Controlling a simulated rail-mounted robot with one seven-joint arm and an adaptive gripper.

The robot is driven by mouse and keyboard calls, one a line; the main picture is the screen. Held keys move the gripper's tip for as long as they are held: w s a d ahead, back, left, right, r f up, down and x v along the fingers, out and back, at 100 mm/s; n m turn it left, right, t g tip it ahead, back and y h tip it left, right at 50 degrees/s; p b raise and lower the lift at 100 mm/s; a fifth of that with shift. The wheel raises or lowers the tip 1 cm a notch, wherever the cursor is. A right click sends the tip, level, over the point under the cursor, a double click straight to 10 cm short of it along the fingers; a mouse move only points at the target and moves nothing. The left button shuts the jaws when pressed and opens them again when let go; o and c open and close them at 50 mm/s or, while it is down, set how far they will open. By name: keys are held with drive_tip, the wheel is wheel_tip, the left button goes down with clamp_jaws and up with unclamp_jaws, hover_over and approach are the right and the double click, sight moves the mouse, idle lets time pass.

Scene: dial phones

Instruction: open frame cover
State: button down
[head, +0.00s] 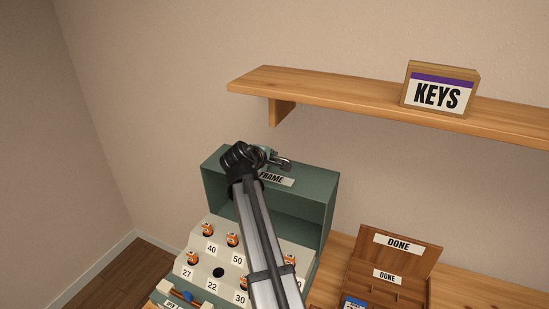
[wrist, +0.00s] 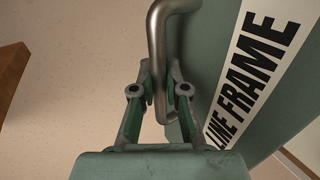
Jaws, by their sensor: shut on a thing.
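The line frame (head: 325,215) is a green box. Its upper panel, the frame cover (head: 222,175), carries a white label (head: 277,180) partly hidden by my arm. A dark recess shows below that panel. In the wrist view the green panel (wrist: 205,60) bears the words LINE FRAME beside a bent metal bar handle (wrist: 158,40). My gripper (wrist: 160,80) is shut on the handle, one finger on each side of it. In the head view my gripper (head: 268,156) is at the top edge of the box, and my arm crosses the front.
Below the recess, a pale stepped panel (head: 215,262) holds several orange-topped plugs and number labels. A wooden DONE box (head: 405,265) stands right on the table. A wooden shelf (head: 340,95) with a KEYS sign (head: 438,92) juts from the wall above and behind.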

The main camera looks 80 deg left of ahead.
drive_tip(key=shift+r, duration=0.1)
drive_tip(key=c, duration=1.2)
unclamp_jaws()
drive_tip(key=shift+d, duration=0.1)
drive_tip(key=v, duration=1.2)
